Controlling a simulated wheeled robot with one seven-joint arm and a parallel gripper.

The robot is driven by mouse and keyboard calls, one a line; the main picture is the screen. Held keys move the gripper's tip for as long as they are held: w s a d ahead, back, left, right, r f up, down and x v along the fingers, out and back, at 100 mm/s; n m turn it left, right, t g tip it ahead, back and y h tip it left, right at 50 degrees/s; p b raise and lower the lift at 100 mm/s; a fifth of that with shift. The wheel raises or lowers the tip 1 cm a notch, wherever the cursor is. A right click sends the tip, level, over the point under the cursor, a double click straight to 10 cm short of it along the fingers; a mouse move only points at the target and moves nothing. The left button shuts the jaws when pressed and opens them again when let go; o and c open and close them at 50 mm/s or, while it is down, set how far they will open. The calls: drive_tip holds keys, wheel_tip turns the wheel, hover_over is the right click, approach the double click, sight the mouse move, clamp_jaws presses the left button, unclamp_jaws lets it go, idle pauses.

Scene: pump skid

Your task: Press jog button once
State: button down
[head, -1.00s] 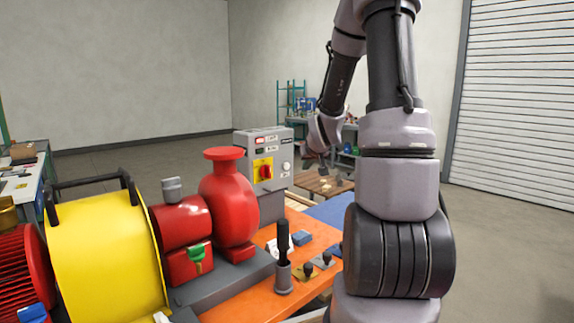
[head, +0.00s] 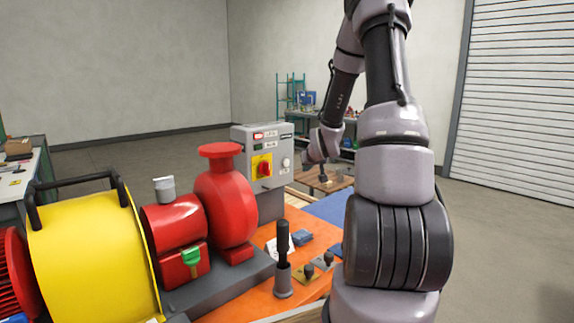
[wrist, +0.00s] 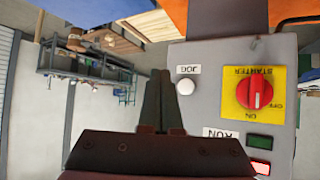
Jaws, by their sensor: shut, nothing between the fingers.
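The grey control box (head: 258,145) stands beyond the red pump. Its white jog button (head: 286,162) is on the right side of its front face. The wrist view shows the box upside down, with the round white jog button (wrist: 185,87) beside its JOG label. My gripper (wrist: 160,74) is shut and empty, its fingertips just left of the button in that view. I see no contact with the button. In the head view my gripper (head: 309,161) is to the right of the box, small and partly hidden by my wrist.
A red rotary starter switch on a yellow plate (wrist: 255,94) sits close to the jog button. Green and red lamps are on the same face. The red pump (head: 224,205) and yellow guard (head: 88,250) stand left on the orange bench (head: 262,300). A wooden table (head: 325,180) is behind.

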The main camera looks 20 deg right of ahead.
drive_tip(key=w+a, duration=0.2)
drive_tip(key=w, duration=0.4)
drive_tip(key=shift+w+a, duration=0.25)
drive_tip(key=shift+w, duration=0.05)
drive_tip(key=shift+w, duration=0.1)
idle(1.7)
drive_tip(key=shift+w+a, duration=0.15)
drive_tip(key=shift+w, duration=0.1)
drive_tip(key=shift+w+a, duration=0.1)
drive_tip(key=shift+w, duration=0.35)
idle(0.7)
idle(0.3)
drive_tip(key=shift+s+d, duration=0.25)
drive_tip(key=shift+s, duration=0.55)
drive_tip(key=shift+s+d, duration=0.3)
drive_tip(key=shift+s, duration=0.5)
drive_tip(key=shift+s+d, duration=0.25)
drive_tip(key=shift+s, duration=0.55)
drive_tip(key=shift+s+d, duration=0.3)
drive_tip(key=shift+s, duration=0.5)
